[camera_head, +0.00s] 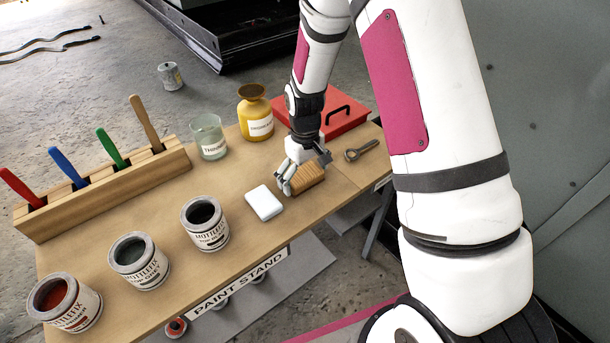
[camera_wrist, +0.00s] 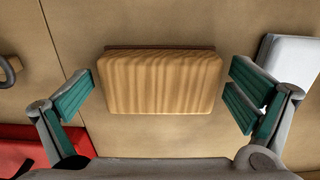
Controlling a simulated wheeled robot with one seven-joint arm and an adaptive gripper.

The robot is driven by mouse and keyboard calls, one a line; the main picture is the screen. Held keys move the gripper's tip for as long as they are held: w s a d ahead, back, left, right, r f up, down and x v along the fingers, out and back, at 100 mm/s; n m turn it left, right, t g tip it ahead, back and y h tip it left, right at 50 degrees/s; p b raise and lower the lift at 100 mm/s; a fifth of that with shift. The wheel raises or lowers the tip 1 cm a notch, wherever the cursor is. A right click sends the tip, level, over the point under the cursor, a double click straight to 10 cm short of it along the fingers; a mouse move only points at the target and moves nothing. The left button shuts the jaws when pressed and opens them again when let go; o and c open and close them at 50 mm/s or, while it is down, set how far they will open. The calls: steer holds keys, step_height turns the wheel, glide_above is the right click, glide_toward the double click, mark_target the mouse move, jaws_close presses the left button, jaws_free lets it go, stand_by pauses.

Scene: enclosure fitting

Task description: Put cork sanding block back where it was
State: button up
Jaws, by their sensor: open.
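The cork sanding block (camera_head: 307,178) is a tan, wood-grained block lying on the paint stand table (camera_head: 170,262). In the wrist view the block (camera_wrist: 160,82) lies between the two fingers, with a gap at each side. A thin reddish-brown strip shows along its far edge. My gripper (camera_head: 300,180) is open and low over the block, with its fingers partly covering it in the head view. In the wrist view my gripper (camera_wrist: 160,95) shows green finger pads on both sides of the block, apart from it.
A white block (camera_head: 264,203) lies close to the left of the gripper. A red box (camera_head: 345,112), a yellow bottle (camera_head: 255,113) and a glass jar (camera_head: 208,138) stand behind. A metal tool (camera_head: 361,150) lies right. Paint cans (camera_head: 205,224) and a wooden rack (camera_head: 100,192) stand left.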

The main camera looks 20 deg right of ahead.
mark_target(305, 176)
steer(key=shift+r, duration=0.1)
step_height(305, 176, up, 12)
steer(key=p, duration=0.1)
steer(key=s+r+m+t, duration=0.1)
steer(key=s+r+m, duration=0.1)
steer(key=s+r, duration=1.2)
steer(key=s+r+m+t, duration=0.1)
steer(key=s+r, duration=0.3)
steer(key=s, duration=1.3)
steer(key=shift+s+r+m, duration=0.15)
steer(key=shift+s+m, duration=0.15)
step_height(305, 176, up, 10)
steer(key=t+p, duration=0.2)
steer(key=p, duration=0.6)
steer(key=shift+f, duration=0.25)
